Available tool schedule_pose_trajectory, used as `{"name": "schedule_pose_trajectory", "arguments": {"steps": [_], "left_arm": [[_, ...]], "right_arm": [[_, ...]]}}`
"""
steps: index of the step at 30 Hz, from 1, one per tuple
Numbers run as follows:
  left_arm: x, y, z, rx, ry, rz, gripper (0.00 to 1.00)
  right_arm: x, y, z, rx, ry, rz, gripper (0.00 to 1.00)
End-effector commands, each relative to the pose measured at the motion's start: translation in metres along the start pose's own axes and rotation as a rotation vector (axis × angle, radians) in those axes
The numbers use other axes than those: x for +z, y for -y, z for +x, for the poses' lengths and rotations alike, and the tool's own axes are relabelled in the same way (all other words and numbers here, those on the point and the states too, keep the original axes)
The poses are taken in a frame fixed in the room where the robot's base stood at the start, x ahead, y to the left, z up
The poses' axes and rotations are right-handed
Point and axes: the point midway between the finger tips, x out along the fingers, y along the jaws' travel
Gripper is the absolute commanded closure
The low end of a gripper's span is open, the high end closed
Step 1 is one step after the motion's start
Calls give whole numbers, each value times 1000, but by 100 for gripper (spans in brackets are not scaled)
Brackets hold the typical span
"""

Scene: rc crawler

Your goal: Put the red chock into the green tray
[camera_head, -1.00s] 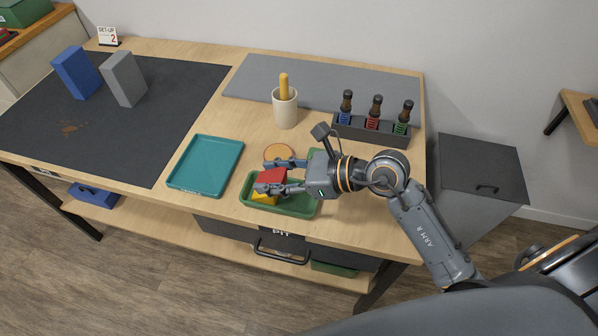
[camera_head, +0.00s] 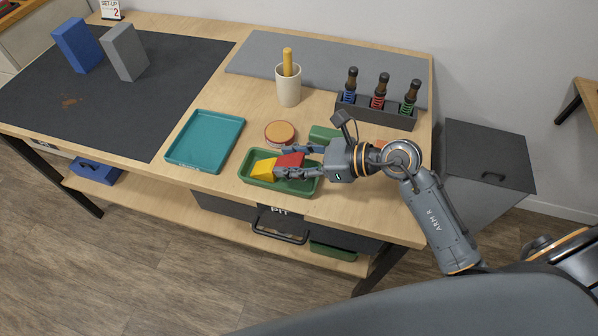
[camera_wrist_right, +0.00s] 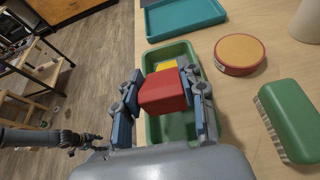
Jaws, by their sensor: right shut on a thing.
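The red chock (camera_head: 290,160) is between the fingers of my right gripper (camera_head: 281,162), which is shut on it. In the right wrist view the red chock (camera_wrist_right: 163,91) fills the gap between both fingers. It is over the right and middle part of the green tray (camera_head: 272,186); I cannot tell whether it touches the floor. A yellow chock (camera_head: 264,168) lies in the tray's left end, just beyond the red one, and is partly hidden in the wrist view (camera_wrist_right: 166,65). What looks like my left gripper (camera_wrist_right: 88,138) is low at the left of the wrist view, its opening unclear.
A teal tray (camera_head: 205,141) lies left of the green tray. A round orange-topped tin (camera_head: 280,133) and a green brush (camera_wrist_right: 290,115) are close behind. A cup (camera_head: 289,88) and a rack of screwdrivers (camera_head: 375,110) stand further back.

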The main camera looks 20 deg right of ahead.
Motion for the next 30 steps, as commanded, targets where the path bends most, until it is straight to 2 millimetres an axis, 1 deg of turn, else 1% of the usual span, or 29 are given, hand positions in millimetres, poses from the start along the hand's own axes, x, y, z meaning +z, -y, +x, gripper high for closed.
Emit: {"name": "schedule_pose_trajectory", "arguments": {"steps": [1,5,8,13,16,22,26,27,30], "left_arm": [[0,-1,1,1,1,0,50],[0,-3,1,4,1,1,50],[1,-6,3,7,1,1,50],[2,-6,1,7,3,2,50],[2,-6,1,7,3,2,50],[2,-6,1,7,4,2,50],[3,-5,5,6,4,1,50],[2,-5,3,6,4,1,50],[2,-5,3,6,4,1,50]], "right_arm": [[-6,2,-1,-1,1,1,94],[-14,4,-3,0,1,1,94],[-27,8,-6,-1,0,4,94],[-47,8,4,-1,2,4,94],[-51,8,6,-1,2,1,94],[-51,8,6,-1,1,-1,94],[-55,8,7,0,0,-1,94],[-54,8,7,0,0,-1,51],[-54,8,7,0,0,-1,50]]}}
